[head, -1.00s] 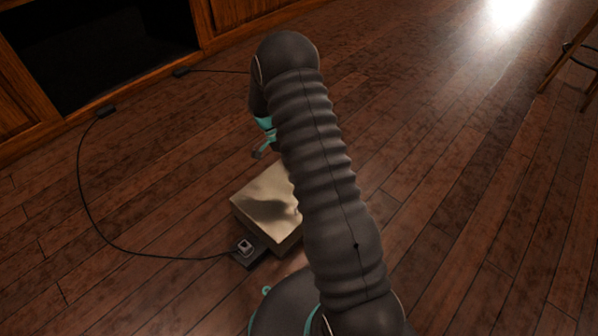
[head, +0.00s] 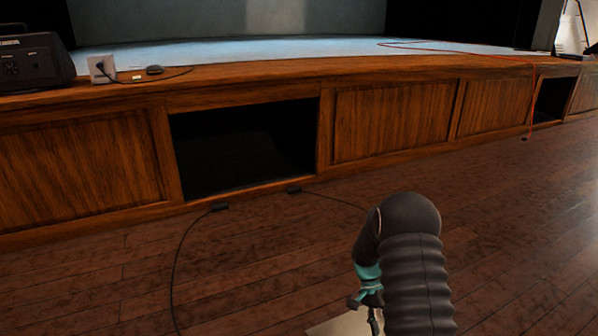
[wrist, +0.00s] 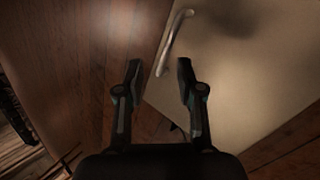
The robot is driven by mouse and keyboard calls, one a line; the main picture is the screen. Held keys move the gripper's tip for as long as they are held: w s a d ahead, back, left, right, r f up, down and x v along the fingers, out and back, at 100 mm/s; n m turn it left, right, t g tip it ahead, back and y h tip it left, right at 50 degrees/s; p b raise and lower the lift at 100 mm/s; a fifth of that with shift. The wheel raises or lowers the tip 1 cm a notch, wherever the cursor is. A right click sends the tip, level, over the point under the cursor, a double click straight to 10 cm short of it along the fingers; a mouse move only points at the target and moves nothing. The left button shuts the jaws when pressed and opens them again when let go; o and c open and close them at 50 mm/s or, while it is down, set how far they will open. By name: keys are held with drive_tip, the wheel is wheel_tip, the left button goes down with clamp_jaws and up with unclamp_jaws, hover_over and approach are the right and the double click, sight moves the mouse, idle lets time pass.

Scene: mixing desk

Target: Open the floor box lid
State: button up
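The floor box is pale beige, and its flat top (wrist: 245,70) fills the right of the wrist view. A curved metal handle (wrist: 172,42) stands near the top's left edge. I cannot tell the gap in height. In the head view my gripper (head: 366,298) points down over the box, and only a sliver of the box (head: 338,325) shows at the bottom edge; my arm hides the rest.
A wooden stage front (head: 390,125) with a dark opening (head: 245,150) stands behind. Floor to the right (head: 520,240) is clear.

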drive_tip(key=s+a+r+n+t+y+p, duration=0.1)
drive_tip(key=s+a+r+n+t+p, duration=0.2)
drive_tip(key=s+r, duration=0.8)
drive_tip(key=s+a+r+n+t+y, duration=0.1)
drive_tip(key=s+a+r+n+t, duration=0.3)
drive_tip(key=r, duration=1.2)
drive_tip(key=s+a+r+n+t+y+p, duration=0.15)
drive_tip(key=s+r+t, duration=0.35)
drive_tip(key=s+r, duration=0.7)
drive_tip(key=w+d+f+m+g+h+b, duration=0.1)
drive_tip(key=w+d+f+m+g+b, duration=0.2)
drive_tip(key=w+f, duration=0.7)
drive_tip(key=w+d+f+m+g+b, duration=0.1)
drive_tip(key=w+d+f+m+g, duration=0.15)
drive_tip(key=w+f+m, duration=0.65)
drive_tip(key=w+d+f+g+h+b, duration=0.15)
drive_tip(key=w+d+f, duration=0.4)
drive_tip(key=f, duration=0.85)
drive_tip(key=shift+y, duration=0.4)
drive_tip(key=f+b, duration=0.1)
drive_tip(key=f, duration=0.7)
drive_tip(key=s+f+b, duration=0.1)
drive_tip(key=f, duration=0.4)
drive_tip(key=shift+a+b, duration=0.2)
drive_tip(key=shift+b, duration=0.15)
